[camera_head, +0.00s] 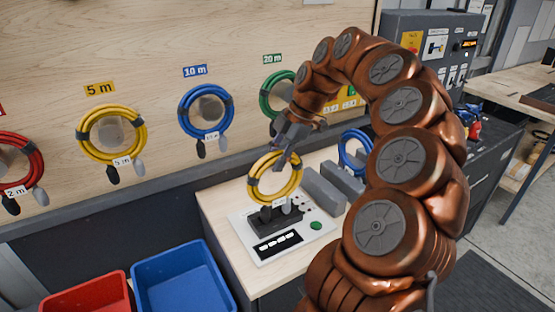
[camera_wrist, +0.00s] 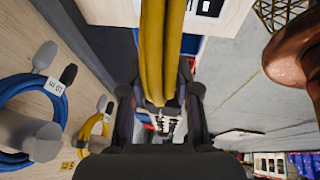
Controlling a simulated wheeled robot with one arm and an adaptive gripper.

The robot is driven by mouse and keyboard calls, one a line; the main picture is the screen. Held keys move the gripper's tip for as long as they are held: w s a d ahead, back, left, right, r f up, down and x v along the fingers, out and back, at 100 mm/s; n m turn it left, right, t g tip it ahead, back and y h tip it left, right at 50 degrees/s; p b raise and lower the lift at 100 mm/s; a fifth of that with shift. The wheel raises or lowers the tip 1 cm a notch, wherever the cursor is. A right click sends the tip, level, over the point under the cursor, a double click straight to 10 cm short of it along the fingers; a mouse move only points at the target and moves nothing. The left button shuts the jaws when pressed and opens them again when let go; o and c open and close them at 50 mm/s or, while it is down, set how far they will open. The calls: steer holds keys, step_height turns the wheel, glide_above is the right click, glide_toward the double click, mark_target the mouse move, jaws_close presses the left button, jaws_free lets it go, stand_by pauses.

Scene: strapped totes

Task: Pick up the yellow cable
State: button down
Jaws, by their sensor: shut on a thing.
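A coiled yellow cable (camera_head: 252,190) with dark bands and two plugs is upright over a black block on the bench device in the head view. My gripper (camera_head: 283,157) is shut on the top of its ring. In the wrist view, the yellow strands (camera_wrist: 162,40) run between the fingers of my gripper (camera_wrist: 158,103). I cannot tell whether the plugs touch the black block (camera_head: 277,222). Another yellow cable (camera_head: 83,148) hangs on a wall peg under the 5 m label; it also shows in the wrist view (camera_wrist: 88,128).
Red (camera_head: 38,168), blue (camera_head: 185,127) and green (camera_head: 266,97) cables hang on the wall. A blue coil (camera_head: 344,158) stands by grey blocks (camera_head: 322,188) on the bench (camera_head: 215,200). Red (camera_head: 75,300) and blue (camera_head: 180,262) bins are at the lower left.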

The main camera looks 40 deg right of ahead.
steer(key=s+a+r+b, duration=0.1)
steer(key=s+a+b, duration=0.3)
steer(key=s, duration=0.9)
steer(key=shift+s+a+r+b, duration=0.2)
steer(key=shift+s+a+b, duration=0.2)
steer(key=shift+a, duration=0.25)
steer(key=shift+w+r, duration=0.1)
steer(key=shift+r+p, duration=0.65)
steer(key=shift+r, duration=1)
